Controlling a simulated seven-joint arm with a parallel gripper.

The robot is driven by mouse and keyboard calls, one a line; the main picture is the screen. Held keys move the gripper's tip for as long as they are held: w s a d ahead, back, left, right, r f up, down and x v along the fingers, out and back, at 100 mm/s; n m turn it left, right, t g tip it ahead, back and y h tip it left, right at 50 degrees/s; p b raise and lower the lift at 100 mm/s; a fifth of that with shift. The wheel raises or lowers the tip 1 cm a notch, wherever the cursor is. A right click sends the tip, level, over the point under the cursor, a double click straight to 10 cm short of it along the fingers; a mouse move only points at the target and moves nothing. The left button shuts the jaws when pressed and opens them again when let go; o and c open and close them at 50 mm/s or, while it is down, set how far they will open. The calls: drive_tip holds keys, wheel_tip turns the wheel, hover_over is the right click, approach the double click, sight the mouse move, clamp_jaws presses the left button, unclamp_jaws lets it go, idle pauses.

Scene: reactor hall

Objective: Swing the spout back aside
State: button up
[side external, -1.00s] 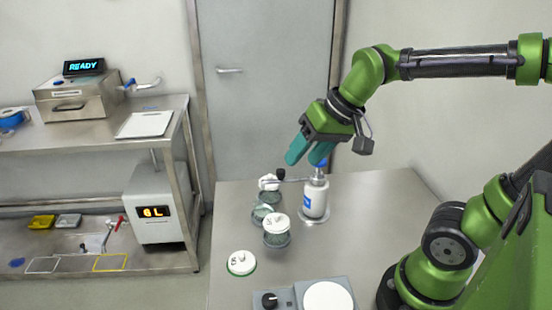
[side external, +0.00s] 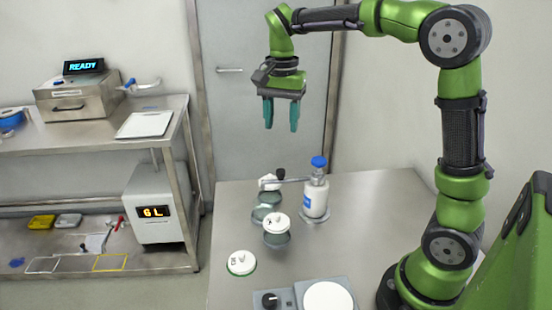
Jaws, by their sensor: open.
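The spout's dark-tipped end (side external: 280,174) is over or beside a white-topped jar at the back; I cannot tell which. My gripper (side external: 281,114) hangs open and empty, fingers down, well above the spout and touching nothing.
Another jar with a white lid (side external: 277,223) stands in front of the spout. A loose white lid (side external: 241,263) lies on the table (side external: 375,205) at the left. A scale with a round white pan (side external: 327,296) is at the front. The table's right side is clear.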

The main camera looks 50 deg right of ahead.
sight(281, 170)
wheel_tip(281, 170, down, 13)
drive_tip(key=shift+r, duration=0.2)
clamp_jaws()
idle(0.3)
